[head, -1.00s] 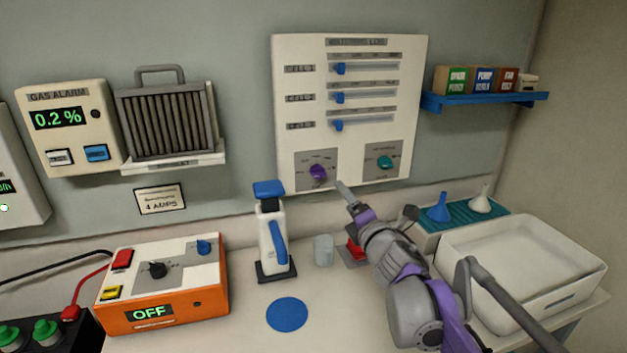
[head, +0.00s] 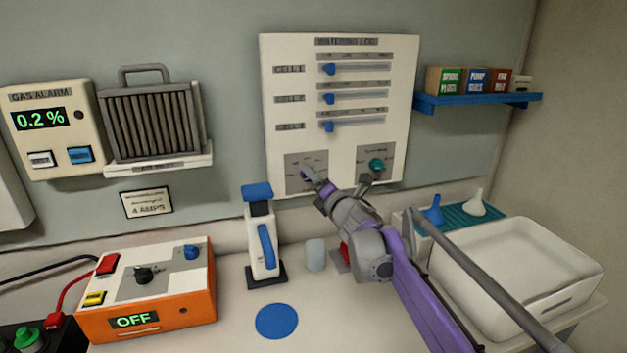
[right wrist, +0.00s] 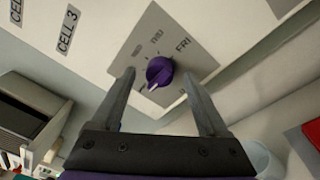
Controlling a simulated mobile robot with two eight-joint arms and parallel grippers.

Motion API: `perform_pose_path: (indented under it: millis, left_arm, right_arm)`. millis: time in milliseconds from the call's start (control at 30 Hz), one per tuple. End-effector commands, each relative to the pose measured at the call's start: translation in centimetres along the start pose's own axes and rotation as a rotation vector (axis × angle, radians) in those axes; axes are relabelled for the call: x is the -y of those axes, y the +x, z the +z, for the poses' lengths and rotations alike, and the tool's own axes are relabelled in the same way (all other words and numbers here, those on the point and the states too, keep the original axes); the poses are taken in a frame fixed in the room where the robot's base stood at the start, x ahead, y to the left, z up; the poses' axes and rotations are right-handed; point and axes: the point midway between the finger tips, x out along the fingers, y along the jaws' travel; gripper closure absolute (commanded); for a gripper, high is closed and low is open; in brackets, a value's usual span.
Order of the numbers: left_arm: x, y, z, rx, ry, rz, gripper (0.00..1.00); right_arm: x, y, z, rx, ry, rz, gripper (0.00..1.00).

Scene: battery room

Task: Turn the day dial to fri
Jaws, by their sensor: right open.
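The purple day dial (right wrist: 160,71) sits on a grey plate (right wrist: 138,62) in the right wrist view. Its white pointer mark faces down and left, away from the FRI label (right wrist: 183,44) at upper right. The THU label (right wrist: 157,36) is beside FRI. My right gripper (right wrist: 159,75) is open, its fingers on either side of the dial's image; I cannot tell whether they touch it. In the head view my right gripper (head: 308,174) is at the lower left plate of the white watering panel (head: 395,100) and largely hides the dial. My left gripper is out of view.
A teal dial (head: 377,165) is just right of my right gripper on the same panel. Blue sliders (head: 329,98) are above. A white bottle with blue handle (head: 262,235), a cup (head: 315,254) and a white tray (head: 590,265) stand below.

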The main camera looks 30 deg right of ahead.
Motion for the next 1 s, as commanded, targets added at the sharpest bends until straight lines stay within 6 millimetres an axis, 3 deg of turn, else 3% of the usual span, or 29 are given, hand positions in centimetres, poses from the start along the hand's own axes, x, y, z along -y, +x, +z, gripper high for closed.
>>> perform_pose_path:
  millis: [367, 800, 1000]
  left_arm:
    - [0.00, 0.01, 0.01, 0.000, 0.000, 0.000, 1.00]
    - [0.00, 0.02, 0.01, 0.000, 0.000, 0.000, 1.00]
    - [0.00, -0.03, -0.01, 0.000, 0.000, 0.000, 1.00]
  right_arm:
    - [0.03, 0.72, -0.02, 0.000, -0.001, 0.000, 0.23]
    - [0.03, 0.69, -0.01, 0.000, 0.000, 0.000, 1.00]
    - [0.02, 0.69, -0.01, 0.001, 0.006, 0.000, 1.00]
